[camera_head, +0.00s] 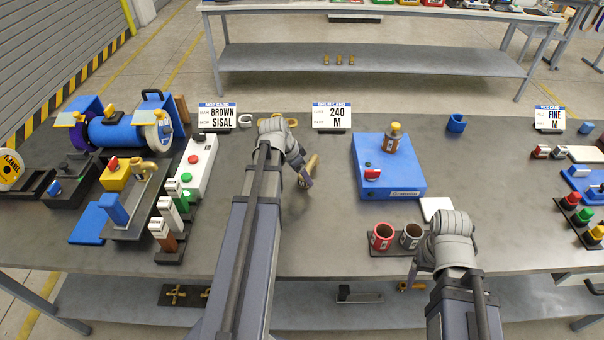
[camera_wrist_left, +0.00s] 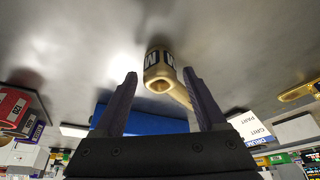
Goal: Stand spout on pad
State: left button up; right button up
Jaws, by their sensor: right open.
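The spout (camera_head: 312,164) is brass-coloured and tilted, just beyond my left gripper in the head view. In the left wrist view the spout (camera_wrist_left: 160,72) shows a round open end and a white-and-dark label with an M; its stem runs down behind the right finger. My left gripper (camera_head: 305,178) is open, its fingers (camera_wrist_left: 160,80) apart on either side of the spout, with a gap at the left one. I cannot tell whether the spout touches the table. My right gripper (camera_head: 411,274) is open at the table's front edge.
A blue box (camera_head: 388,183) bears a brown-and-brass part (camera_head: 393,138). Two cups, red (camera_head: 382,237) and dark (camera_head: 411,236), stand near my right gripper. A white control box (camera_head: 198,163) and a blue drum machine (camera_head: 115,132) stand left. Grey table around the spout is clear.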

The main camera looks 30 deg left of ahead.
pick_arm(q)
jog(key=shift+o, duration=0.3)
jog(key=shift+r, duration=0.2)
jog(key=shift+s+a+r+p, duration=0.1)
jog(key=shift+s+r+p, duration=0.05)
jog(key=shift+r+p, duration=0.5)
jog(key=p+v, duration=1)
jog(key=shift+s+r, duration=0.2)
jog(key=shift+r, duration=0.05)
